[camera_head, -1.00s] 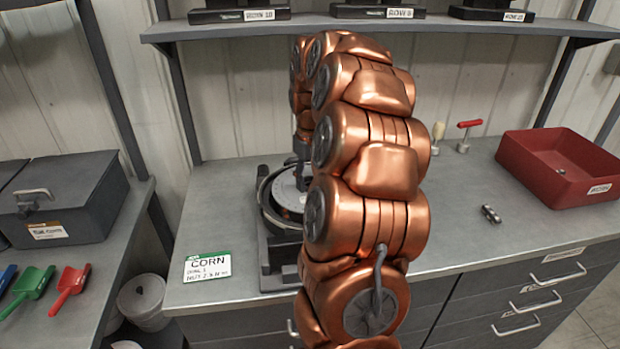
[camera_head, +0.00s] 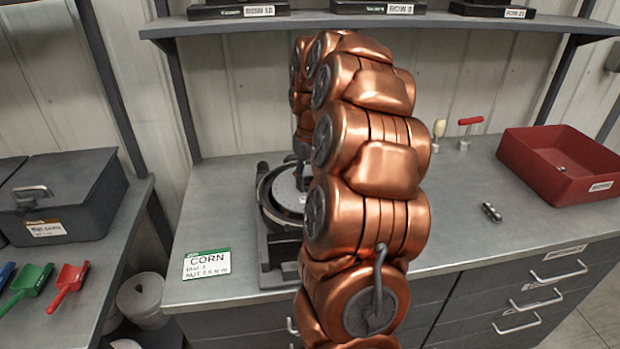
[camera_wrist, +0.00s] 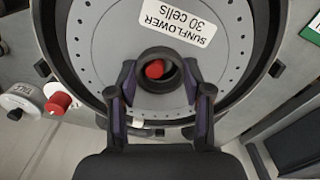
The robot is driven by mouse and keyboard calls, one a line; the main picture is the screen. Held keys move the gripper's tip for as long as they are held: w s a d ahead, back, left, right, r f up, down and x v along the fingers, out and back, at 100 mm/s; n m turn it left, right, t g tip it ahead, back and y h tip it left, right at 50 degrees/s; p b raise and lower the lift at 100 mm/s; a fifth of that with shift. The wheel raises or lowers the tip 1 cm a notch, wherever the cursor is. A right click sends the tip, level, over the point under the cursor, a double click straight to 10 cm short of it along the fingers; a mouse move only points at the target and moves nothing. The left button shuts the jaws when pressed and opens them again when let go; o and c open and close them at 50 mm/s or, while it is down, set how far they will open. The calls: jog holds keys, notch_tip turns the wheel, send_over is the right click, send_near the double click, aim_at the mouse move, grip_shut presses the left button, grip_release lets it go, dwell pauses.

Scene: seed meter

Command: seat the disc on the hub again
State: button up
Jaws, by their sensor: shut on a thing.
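The disc (camera_wrist: 99,48) is a round grey plate with a ring of small holes and a white label reading "SUNFLOWER 30 CELLS". It lies within the dark round housing of the seed meter (camera_wrist: 60,62). My gripper (camera_wrist: 159,80) is shut on the black collar at the disc's middle, one finger on each side. The red tip of the hub (camera_wrist: 154,69) shows inside the collar's opening. In the head view the disc (camera_head: 287,192) is partly hidden behind my copper arm. I cannot tell whether the disc is fully down on the hub.
A "CORN" card (camera_head: 207,264) lies at the bench's front left. A red bin (camera_head: 562,165) stands at the right, with a small metal part (camera_head: 491,212) before it. A red-handled tool (camera_head: 467,132) stands at the back. The bench right of my arm is mostly clear.

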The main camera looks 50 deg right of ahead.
jog(key=shift+f+b, duration=1.45)
dwell(2.6)
dwell(0.5)
jog(key=o, duration=1.2)
jog(key=c, duration=0.3)
jog(key=shift+c, duration=0.2)
jog(key=shift+c, duration=1.1)
jog(key=shift+o, duration=1.3)
